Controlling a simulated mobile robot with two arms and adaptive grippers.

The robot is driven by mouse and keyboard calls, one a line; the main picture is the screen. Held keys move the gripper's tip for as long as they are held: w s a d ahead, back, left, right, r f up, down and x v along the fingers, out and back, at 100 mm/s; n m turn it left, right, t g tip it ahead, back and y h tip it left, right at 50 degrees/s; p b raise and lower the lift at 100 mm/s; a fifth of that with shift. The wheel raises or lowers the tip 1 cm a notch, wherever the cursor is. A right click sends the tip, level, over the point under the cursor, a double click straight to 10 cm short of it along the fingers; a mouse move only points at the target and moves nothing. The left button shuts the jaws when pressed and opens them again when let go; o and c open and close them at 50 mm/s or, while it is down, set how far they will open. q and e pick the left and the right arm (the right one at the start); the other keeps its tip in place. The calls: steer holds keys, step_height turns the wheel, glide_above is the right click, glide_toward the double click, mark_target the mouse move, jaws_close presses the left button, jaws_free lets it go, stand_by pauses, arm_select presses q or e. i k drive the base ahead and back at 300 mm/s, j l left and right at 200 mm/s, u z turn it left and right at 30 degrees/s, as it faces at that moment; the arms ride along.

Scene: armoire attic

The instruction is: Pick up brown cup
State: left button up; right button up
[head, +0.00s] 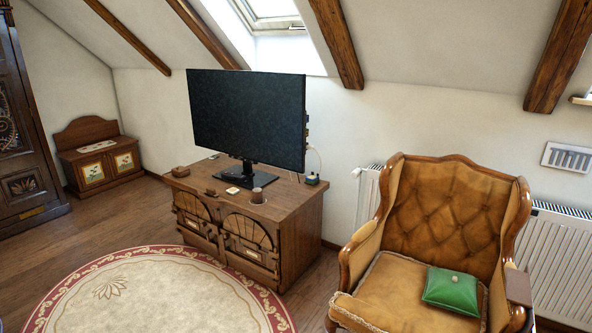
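A round brown item (180,171) sits at the cabinet's far left corner. Neither of my grippers is in view, and nothing is touching these objects.
A large monitor (247,118) stands on the cabinet behind the cup-like object. A brown armchair (447,215) with a green pouch (451,291) stands to the right. A round rug (165,295) lies on open floor in front of the cabinet.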

mark_target(256, 194)
steer(key=i+j+u, duration=0.1)
steer(key=i+u, duration=0.3)
steer(key=i, duration=0.2)
steer(key=i+l+u, duration=0.1)
steer(key=i+u, duration=0.3)
steer(key=i, duration=0.2)
steer(key=i+z, duration=0.2)
steer(key=i, duration=0.4)
steer(key=i+j+z, duration=0.15)
steer(key=i, duration=0.5)
steer(key=i+z, duration=0.4)
steer(key=i+j+z, duration=0.15)
steer(key=i+z, duration=0.25)
steer(key=i, duration=0.2)
